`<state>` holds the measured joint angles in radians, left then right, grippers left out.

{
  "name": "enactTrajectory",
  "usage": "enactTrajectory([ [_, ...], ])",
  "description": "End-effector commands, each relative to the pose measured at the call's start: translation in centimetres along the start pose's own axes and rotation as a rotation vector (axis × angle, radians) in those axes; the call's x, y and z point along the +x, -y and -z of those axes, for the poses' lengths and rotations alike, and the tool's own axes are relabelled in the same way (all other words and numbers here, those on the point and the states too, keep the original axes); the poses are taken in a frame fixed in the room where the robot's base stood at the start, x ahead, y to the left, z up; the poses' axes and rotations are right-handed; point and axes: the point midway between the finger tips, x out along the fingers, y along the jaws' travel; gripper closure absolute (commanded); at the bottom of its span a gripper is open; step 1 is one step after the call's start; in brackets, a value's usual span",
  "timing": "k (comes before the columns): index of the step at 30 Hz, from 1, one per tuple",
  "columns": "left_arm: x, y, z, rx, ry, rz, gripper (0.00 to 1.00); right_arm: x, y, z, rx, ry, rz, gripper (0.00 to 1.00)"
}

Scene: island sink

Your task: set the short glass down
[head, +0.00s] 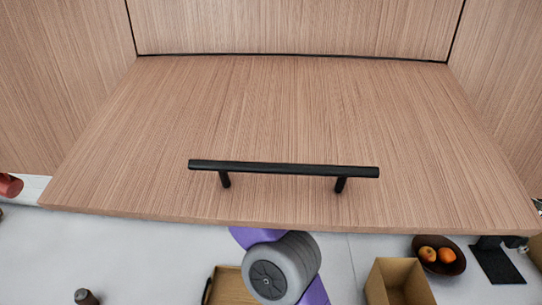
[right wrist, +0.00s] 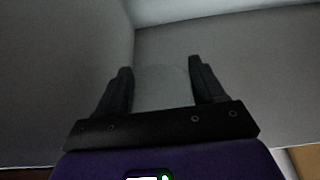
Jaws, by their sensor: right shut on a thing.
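The short glass (right wrist: 162,90) is a pale, see-through shape between the two black fingers of my right gripper (right wrist: 160,68) in the right wrist view. The gripper is shut on it, inside a dim grey space with plain walls. The picture is too dark to tell whether the glass touches a surface. In the head view the glass and the right gripper are hidden behind a wooden cabinet door (head: 280,120). My left gripper is not in view.
The door has a black bar handle (head: 283,169) and covers most of the head view. Below it on a pale counter are a cardboard box (head: 380,284), a dark bowl (head: 430,266) with oranges, a wooden tray (head: 228,288) and a dark-topped bottle or mill (head: 85,297).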

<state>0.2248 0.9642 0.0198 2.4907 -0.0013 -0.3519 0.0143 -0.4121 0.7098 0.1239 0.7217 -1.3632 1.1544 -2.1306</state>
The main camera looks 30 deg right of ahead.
Motion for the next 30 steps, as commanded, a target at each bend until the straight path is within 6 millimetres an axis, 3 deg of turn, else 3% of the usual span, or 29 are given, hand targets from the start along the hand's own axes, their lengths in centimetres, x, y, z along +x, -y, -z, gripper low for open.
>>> enactTrajectory([
  [10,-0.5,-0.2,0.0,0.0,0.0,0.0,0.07,1.1,4.4,-0.2,0.013,0.001,0.03,0.68],
  [24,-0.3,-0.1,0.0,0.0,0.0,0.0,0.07,2.5,16.0,-0.6,0.014,0.0,0.028,0.68],
  [30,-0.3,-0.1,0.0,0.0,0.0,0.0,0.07,2.8,17.7,-0.7,0.011,0.0,0.025,0.68],
])
